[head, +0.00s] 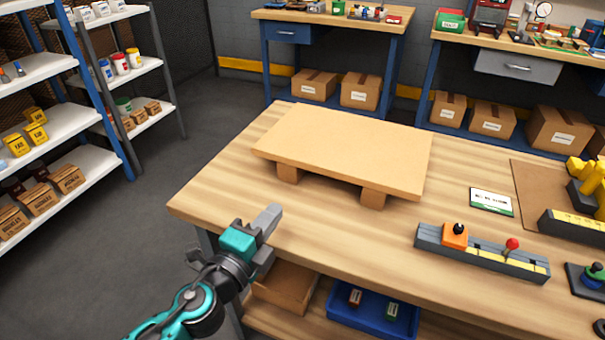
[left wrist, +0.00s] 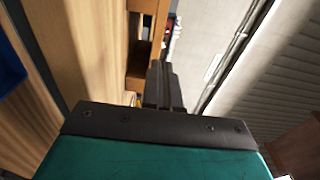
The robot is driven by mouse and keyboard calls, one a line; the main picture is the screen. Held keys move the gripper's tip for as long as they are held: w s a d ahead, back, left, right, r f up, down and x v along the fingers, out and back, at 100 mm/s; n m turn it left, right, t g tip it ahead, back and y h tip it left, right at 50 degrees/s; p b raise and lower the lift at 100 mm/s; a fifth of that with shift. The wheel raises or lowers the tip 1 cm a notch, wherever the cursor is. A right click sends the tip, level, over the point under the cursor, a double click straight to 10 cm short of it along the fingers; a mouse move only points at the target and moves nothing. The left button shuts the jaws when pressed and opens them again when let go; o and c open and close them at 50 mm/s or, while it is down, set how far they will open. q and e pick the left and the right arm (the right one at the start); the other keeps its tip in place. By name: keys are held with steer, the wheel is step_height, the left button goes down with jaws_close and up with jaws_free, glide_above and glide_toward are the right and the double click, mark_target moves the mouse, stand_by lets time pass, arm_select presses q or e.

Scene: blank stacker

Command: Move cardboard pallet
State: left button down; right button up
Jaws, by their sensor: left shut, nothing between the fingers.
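The cardboard pallet (head: 345,150) is a tan flat board on short block feet. It lies on the wooden table (head: 200,195) toward the table's far left part, with its near feet showing below the front edge. My left gripper (head: 268,222) is at the table's near left edge, in front of the pallet and apart from it. Its fingers are together and hold nothing. In the left wrist view the shut fingers (left wrist: 162,85) point toward a brown block-like shape at the top, which may be a pallet foot. My right gripper is not in view.
A grey control bar (head: 480,255) with an orange button box and red knob lies right of the pallet, near a small card (head: 491,201). Below the table are an open cardboard box (head: 285,285) and a blue bin (head: 370,315). Shelves (head: 60,140) stand at left.

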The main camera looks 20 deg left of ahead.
arm_select(q)
steer(key=p, duration=0.2)
glide_toward(324, 145)
steer(key=shift+s+f, duration=0.35)
steer(key=shift+s, duration=0.15)
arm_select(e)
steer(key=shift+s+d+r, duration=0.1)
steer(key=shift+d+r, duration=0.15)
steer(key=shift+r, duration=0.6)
arm_select(q)
steer(key=w+b, duration=0.1)
steer(key=w, duration=0.4)
steer(key=w+b, duration=0.1)
steer(key=w, duration=0.2)
steer(key=shift+w+d+b, duration=0.1)
steer(key=shift+d+b, duration=0.25)
steer(key=shift+d, duration=0.05)
steer(key=w, duration=0.3)
steer(key=shift+d, duration=0.1)
steer(key=shift+s, duration=0.1)
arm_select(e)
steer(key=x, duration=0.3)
arm_select(q)
steer(key=shift+s, duration=0.1)
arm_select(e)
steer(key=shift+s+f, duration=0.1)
